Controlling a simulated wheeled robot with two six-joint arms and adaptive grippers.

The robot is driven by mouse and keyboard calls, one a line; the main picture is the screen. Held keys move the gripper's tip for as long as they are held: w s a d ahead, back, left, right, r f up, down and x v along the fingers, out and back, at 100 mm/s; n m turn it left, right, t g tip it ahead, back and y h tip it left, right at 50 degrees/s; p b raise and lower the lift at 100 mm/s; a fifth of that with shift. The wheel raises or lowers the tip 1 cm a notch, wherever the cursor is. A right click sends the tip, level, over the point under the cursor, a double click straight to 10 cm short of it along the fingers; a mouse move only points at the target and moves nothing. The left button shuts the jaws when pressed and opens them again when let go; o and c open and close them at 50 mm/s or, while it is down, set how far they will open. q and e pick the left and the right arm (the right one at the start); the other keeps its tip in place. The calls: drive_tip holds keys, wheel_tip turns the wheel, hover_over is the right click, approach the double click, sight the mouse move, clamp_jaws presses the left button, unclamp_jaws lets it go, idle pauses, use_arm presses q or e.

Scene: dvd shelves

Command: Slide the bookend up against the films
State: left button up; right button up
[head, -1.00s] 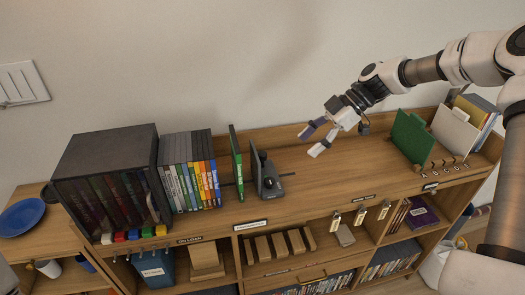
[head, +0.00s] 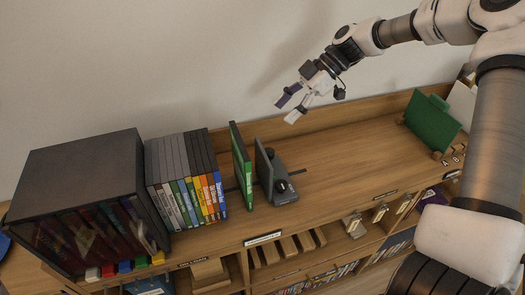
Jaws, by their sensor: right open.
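The grey bookend (head: 265,172), with a black knob on its base, stands upright on the shelf top, on a dark rail slot. A green film case (head: 241,165) stands upright just left of it, with a narrow gap between them. The row of films (head: 185,185) with coloured spines stands further left, apart from the green case by a small gap. My right gripper (head: 289,107) is open and empty, in the air above and behind the bookend, to its right. My left gripper is not in view.
A dark box of films (head: 85,185) stands at the left end, with coloured blocks in front. A green divider (head: 433,122) stands at the right. The shelf top (head: 350,150) between bookend and divider is clear. A low back ledge runs behind.

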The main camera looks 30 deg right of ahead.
drive_tip(key=b, duration=0.5)
approach(270, 150)
drive_tip(key=a, duration=0.2)
drive_tip(key=x, duration=0.8)
drive_tip(key=shift+d+f, duration=0.2)
drive_tip(key=shift+f, duration=0.35)
drive_tip(key=shift+w+a+f, duration=0.1)
drive_tip(key=shift+w+f, duration=0.15)
drive_tip(key=shift+f, duration=0.05)
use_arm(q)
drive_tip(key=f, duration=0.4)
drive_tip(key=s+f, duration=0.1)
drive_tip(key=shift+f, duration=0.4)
